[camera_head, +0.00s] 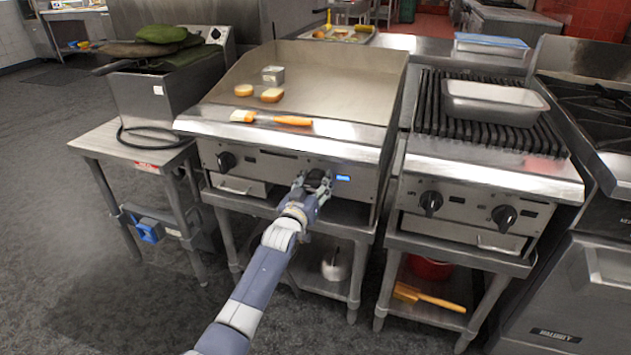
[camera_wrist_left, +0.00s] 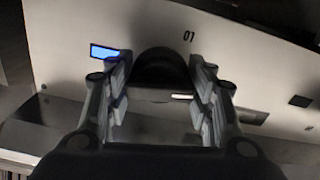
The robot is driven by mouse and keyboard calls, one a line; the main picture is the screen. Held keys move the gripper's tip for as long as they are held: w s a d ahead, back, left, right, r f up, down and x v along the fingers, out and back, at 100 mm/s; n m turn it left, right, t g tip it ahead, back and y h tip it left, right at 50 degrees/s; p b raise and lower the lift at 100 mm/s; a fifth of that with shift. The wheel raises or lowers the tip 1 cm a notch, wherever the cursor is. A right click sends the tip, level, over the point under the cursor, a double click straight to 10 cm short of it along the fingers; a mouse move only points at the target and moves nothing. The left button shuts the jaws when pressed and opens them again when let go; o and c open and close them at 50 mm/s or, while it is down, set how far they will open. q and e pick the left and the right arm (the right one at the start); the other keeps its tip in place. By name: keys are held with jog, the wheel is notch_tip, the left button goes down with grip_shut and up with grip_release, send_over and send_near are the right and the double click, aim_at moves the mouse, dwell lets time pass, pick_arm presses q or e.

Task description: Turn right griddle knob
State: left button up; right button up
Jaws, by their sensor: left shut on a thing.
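The griddle (camera_head: 318,72) stands in the middle of the head view, with a left knob (camera_head: 226,161) and a lit blue display (camera_head: 342,178) on its front panel. My left gripper (camera_head: 313,181) is at the right part of that panel and covers most of the right knob there. In the left wrist view the dark round right knob (camera_wrist_left: 160,72) sits between the two fingers of my left gripper (camera_wrist_left: 160,105), which is shut on it. The blue display (camera_wrist_left: 104,53) is beside it. My right gripper is in neither view.
Bun halves (camera_head: 271,95), a small metal container (camera_head: 273,75) and an orange-handled brush (camera_head: 292,121) lie on the griddle. A grill with a metal pan (camera_head: 492,101) stands to the right. A fryer (camera_head: 160,95) stands on a table at left. Open floor (camera_head: 100,285) lies at front left.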

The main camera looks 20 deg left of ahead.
pick_arm(q)
jog(key=shift+f, duration=0.1)
jog(key=o, duration=1.1)
jog(key=shift+s, duration=0.1)
jog(key=s, duration=1.2)
jog(key=shift+a, duration=0.2)
jog(key=shift+w, duration=0.1)
